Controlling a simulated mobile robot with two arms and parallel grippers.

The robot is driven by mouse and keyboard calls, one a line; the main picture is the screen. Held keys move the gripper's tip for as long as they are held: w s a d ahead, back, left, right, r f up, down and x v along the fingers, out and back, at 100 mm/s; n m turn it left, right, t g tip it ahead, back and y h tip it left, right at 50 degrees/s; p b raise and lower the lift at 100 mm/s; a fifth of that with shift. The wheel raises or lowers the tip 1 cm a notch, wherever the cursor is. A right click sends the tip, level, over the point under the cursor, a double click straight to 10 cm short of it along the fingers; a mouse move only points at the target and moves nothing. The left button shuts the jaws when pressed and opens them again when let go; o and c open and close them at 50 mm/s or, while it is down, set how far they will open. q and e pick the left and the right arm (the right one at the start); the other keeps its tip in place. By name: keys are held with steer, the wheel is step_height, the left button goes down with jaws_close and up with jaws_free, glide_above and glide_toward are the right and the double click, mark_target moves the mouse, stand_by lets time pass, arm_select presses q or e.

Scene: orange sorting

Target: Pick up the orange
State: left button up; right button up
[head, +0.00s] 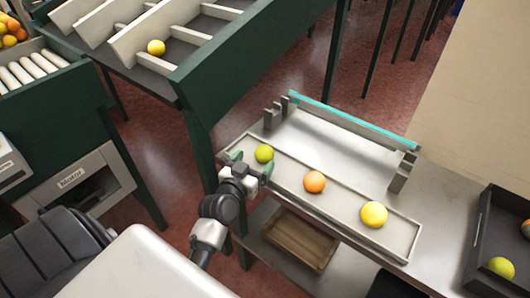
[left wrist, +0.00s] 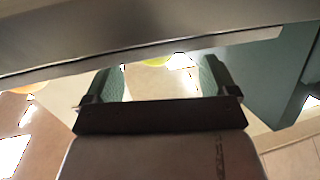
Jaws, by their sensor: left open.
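The orange (head: 315,182) sits on the narrow light tray (head: 290,181), between a yellow-green fruit (head: 264,153) on its left and a yellow fruit (head: 374,214) on its right. My left gripper (head: 252,165) is open at the tray's left end, with its green-padded fingers close to the yellow-green fruit. The left wrist view shows the open fingers (left wrist: 160,80) with part of the yellow-green fruit (left wrist: 157,61) beyond them, and a piece of an orange-coloured fruit (left wrist: 28,88) at the left edge. I cannot tell whether the fingers touch the fruit. My right gripper is not in view.
A dark crate (head: 478,236) with fruit, including a yellow-green one (head: 501,267), stands at the right. A green sorting frame (head: 240,75) rises behind my left gripper, with a yellow fruit (head: 156,47) in its chute. A wooden box (head: 300,240) lies below the tray.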

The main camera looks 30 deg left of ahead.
mark_target(260, 155)
arm_select(q)
steer(key=w+p, duration=0.1)
steer(key=w, duration=0.4)
steer(key=shift+w+a, duration=0.1)
steer(key=shift+w, duration=0.2)
steer(key=shift+s, duration=0.1)
steer(key=shift+c, duration=0.6)
steer(key=c, duration=0.9)
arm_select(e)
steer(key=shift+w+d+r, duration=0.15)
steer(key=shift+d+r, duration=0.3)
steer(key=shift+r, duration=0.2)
